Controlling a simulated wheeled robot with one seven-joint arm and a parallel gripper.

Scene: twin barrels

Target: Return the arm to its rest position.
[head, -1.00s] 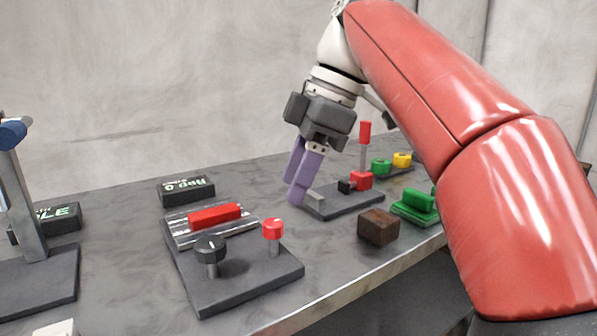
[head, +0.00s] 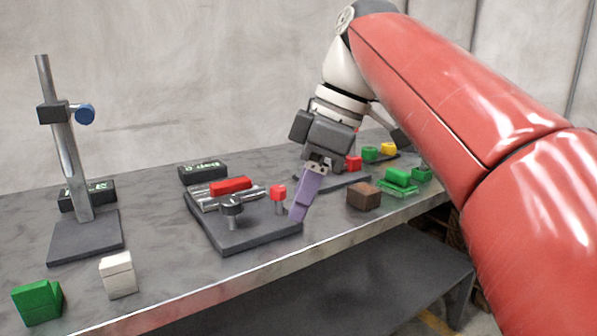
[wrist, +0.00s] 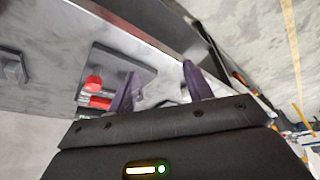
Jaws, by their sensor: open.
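My gripper (head: 303,192) has purple fingers and a dark grey body. In the head view it hangs from my red and white arm over the front of the workbench, to the right of the plate with the red and black knobs. The fingers overlap in that view. In the wrist view the two purple fingers (wrist: 158,82) stand apart with nothing held between them.
The grey workbench (head: 150,295) carries a clamp stand (head: 72,155), a knob plate (head: 245,235), a brown block (head: 363,196), green blocks (head: 397,178), a white block (head: 118,275) and a green block (head: 38,302). A lower shelf (head: 390,280) lies beneath.

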